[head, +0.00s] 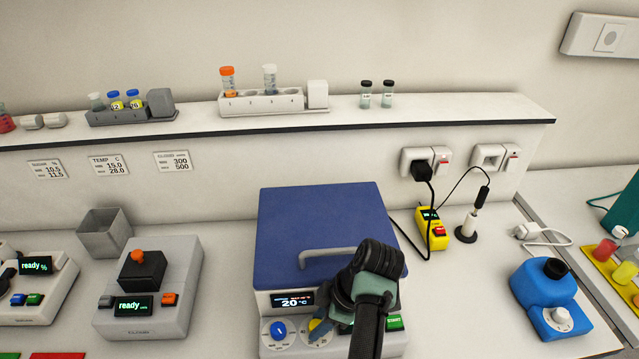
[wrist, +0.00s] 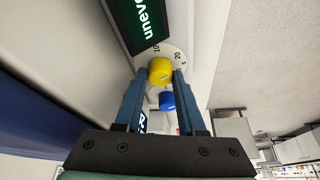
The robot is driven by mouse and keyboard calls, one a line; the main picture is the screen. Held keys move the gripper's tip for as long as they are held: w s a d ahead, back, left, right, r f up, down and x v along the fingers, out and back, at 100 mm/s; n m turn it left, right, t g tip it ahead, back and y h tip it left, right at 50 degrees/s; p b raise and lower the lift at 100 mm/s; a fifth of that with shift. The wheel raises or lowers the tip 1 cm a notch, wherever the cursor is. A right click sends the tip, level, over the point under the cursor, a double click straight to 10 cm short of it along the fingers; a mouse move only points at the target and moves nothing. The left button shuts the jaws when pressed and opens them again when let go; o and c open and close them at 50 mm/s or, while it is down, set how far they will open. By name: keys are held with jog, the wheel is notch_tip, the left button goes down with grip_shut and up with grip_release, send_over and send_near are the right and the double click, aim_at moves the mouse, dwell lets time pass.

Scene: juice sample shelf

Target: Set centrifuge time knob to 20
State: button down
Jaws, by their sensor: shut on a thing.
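The centrifuge (head: 330,237) has a blue lid with a grey handle, and its front panel faces me. The yellow knob (wrist: 160,70) sits on a white dial (wrist: 181,58) with the marks 10 and 20 readable beside it. I cannot tell which mark it points to. My gripper (wrist: 160,80) is shut on the yellow knob, one blue finger on each side. In the head view the yellow knob (head: 316,327) is partly hidden behind my gripper (head: 328,322). A blue knob (head: 278,330) is to its left and also shows in the wrist view (wrist: 167,101).
A green START button (head: 394,323) is right of my gripper. A grey device (head: 150,290) stands left and a blue one (head: 548,300) right.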

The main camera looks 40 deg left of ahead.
jog(key=c, duration=0.5)
grip_release()
jog(key=v, duration=1.3)
jog(key=shift+p, duration=0.45)
jog(key=shift+a, duration=0.1)
